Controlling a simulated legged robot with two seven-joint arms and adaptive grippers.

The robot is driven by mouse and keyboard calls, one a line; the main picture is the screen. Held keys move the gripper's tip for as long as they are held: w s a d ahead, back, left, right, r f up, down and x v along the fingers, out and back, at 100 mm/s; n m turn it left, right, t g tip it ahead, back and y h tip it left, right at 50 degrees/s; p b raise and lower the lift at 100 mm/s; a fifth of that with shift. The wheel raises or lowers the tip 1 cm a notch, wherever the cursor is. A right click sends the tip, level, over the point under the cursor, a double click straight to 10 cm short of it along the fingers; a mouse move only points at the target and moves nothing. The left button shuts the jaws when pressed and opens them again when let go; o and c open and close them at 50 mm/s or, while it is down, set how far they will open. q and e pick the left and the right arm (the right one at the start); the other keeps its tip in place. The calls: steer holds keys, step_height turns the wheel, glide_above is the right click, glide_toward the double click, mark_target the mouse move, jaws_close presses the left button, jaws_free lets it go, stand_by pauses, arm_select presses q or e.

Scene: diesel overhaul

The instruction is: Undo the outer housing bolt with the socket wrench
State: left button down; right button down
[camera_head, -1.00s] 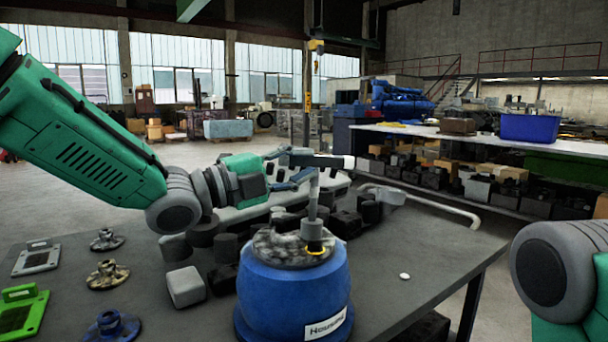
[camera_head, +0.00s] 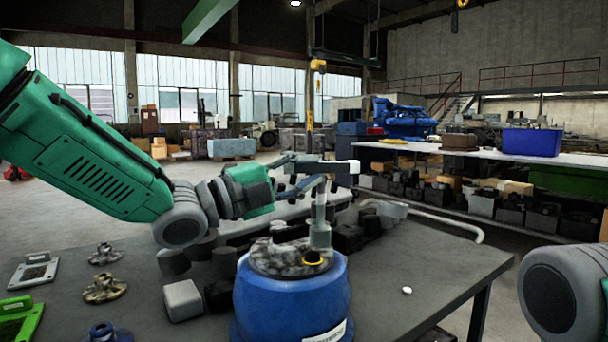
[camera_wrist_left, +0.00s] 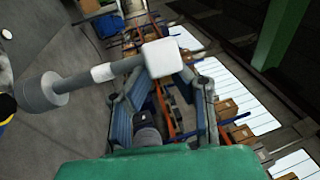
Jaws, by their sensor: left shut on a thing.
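The blue housing (camera_head: 290,300) stands on the dark table with a mottled grey top (camera_head: 275,262). My left gripper (camera_head: 302,167) is shut on the socket wrench (camera_head: 320,205), above the housing. The wrench's shaft points down, its grey socket just behind and right of the ring, seemingly clear of it. The wrist view shows the wrench's socket (camera_wrist_left: 42,95) beside the ring (camera_wrist_left: 5,118) at the left edge. My right gripper is out of view.
Dark and grey blocks (camera_head: 182,299) crowd behind and left of the housing. Flanged parts (camera_head: 105,288) and a green frame (camera_head: 20,318) lie at the left. A small white disc (camera_head: 407,290) lies on the otherwise clear table right of the housing.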

arm_select(q)
steer(key=shift+d, duration=0.2)
steer(key=shift+a, duration=1.25)
steer(key=shift+d, duration=0.15)
